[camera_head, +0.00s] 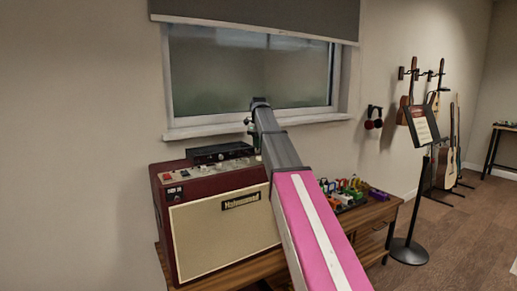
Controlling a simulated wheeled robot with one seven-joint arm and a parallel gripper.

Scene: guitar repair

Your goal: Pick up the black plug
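I cannot make out the black plug in the head view. My own arm, pink and white near me and grey farther off, rises across the middle and hides part of what lies behind it. Small dark and greenish parts show just left of its far end, too small to identify. I cannot make out my gripper's fingers.
A dark red amplifier (225,237) with a cream front stands on a wooden cabinet (376,222). A black flat unit (218,153) sits on the amplifier. Several small colourful items (346,190) lie right of my arm. A black stand (408,250) stands on the floor.

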